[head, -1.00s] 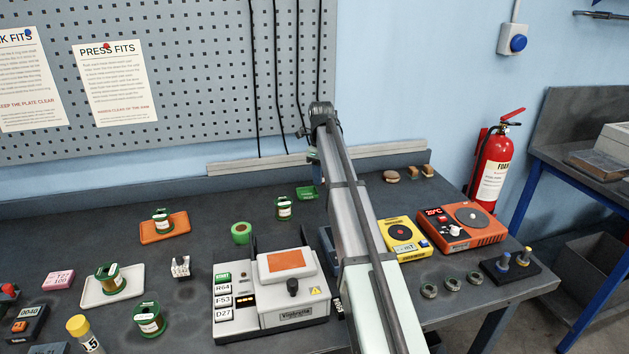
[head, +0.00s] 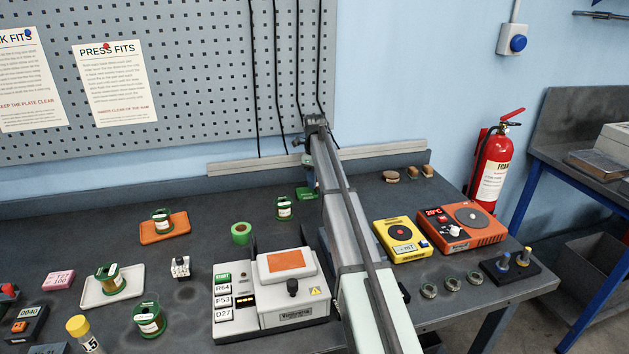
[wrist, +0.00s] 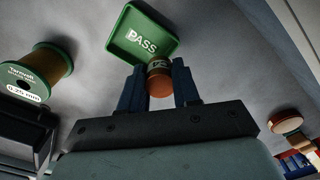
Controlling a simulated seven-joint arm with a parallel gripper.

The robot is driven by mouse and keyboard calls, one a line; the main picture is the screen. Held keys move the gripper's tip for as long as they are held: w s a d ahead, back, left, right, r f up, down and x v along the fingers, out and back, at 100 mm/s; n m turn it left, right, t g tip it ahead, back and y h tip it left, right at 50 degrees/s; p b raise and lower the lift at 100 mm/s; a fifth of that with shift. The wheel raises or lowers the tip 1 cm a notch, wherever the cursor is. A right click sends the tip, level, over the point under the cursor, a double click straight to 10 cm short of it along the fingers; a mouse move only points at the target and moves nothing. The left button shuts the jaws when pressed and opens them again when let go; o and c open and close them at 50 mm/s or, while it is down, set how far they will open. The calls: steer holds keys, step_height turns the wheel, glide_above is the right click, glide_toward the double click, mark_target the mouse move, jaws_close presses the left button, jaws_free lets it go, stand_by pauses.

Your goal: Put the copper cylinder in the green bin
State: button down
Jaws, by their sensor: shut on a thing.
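The copper cylinder (wrist: 160,86) is between the two dark blue fingers of my gripper (wrist: 158,68), which is shut on it. The cylinder has a pale band with dark marks near its far end. The green bin (wrist: 118,41), a shallow tray marked PASS, lies just beyond the fingers in the wrist view. The cylinder's far end overlaps the bin's near edge there; I cannot tell its height over it. In the head view the bin (head: 306,196) is at the back of the bench, partly behind my gripper (head: 309,184). The cylinder is not discernible in the head view.
A green-flanged wire spool (wrist: 45,70) stands left of the bin; it also shows in the head view (head: 284,208). Bench right of the bin is mostly clear.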

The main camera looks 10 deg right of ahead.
steer(key=shift+w+f, duration=0.2)
steer(key=shift+f, duration=0.6)
steer(key=c, duration=0.8)
jaws_free()
steer(key=shift+r, duration=0.15)
step_height(320, 180, up, 13)
